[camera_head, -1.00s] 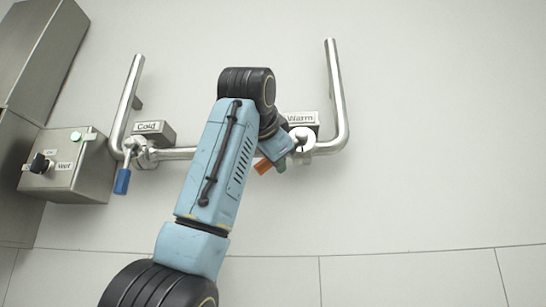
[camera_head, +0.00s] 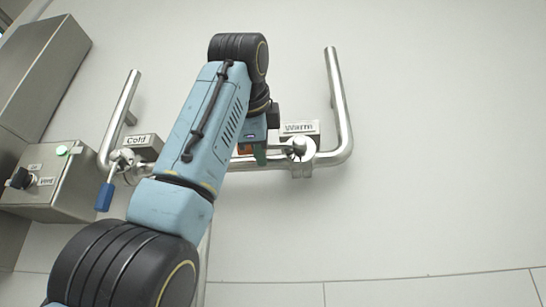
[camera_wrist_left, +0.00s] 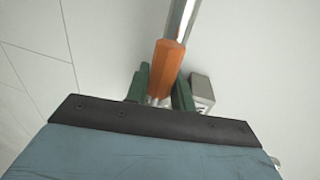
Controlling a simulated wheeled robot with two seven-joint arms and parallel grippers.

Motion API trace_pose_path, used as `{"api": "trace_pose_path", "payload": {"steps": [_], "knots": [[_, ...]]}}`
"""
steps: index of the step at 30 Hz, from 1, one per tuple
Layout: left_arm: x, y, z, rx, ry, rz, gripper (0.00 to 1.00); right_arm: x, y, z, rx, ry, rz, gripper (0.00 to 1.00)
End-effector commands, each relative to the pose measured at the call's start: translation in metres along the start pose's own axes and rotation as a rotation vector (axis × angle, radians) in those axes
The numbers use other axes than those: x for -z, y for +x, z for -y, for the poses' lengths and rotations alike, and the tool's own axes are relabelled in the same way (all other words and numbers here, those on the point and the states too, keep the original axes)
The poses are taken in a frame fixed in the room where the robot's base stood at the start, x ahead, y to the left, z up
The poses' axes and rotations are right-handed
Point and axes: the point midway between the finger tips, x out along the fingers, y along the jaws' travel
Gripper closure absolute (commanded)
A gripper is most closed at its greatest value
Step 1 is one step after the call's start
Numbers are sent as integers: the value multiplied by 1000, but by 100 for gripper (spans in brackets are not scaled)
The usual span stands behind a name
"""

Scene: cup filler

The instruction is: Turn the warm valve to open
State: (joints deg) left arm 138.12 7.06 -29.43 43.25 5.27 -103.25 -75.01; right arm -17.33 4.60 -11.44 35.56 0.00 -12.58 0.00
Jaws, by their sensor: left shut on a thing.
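The warm valve (camera_head: 300,148) sits on the steel pipe below the label reading "Warm" (camera_head: 299,128). Its orange handle (camera_head: 243,149) shows only in part beside my left gripper and points left, roughly along the pipe. My left gripper (camera_head: 258,156) has green fingers and is shut on this handle. In the left wrist view the orange handle (camera_wrist_left: 168,62) lies between the two green fingers of the gripper (camera_wrist_left: 163,92). My left arm hides part of the pipe. My right gripper is out of view.
The cold valve, with a blue handle (camera_head: 105,197) hanging down, is left of my arm under the "Cold" label (camera_head: 138,140). A steel control box (camera_head: 62,197) with a green button and a black knob stands further left. The wall right of the pipe is clear.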

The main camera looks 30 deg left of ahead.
Motion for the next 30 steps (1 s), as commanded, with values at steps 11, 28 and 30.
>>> {"api": "trace_pose_path", "payload": {"steps": [11, 28, 30], "knots": [[-3, -5, 3, 9, 19, 6, 100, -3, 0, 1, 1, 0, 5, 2], [-3, -5, 1, 3, 16, 7, 56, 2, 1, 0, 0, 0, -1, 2], [-3, -8, 1, 4, 16, 7, 56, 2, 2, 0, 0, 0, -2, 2]]}}
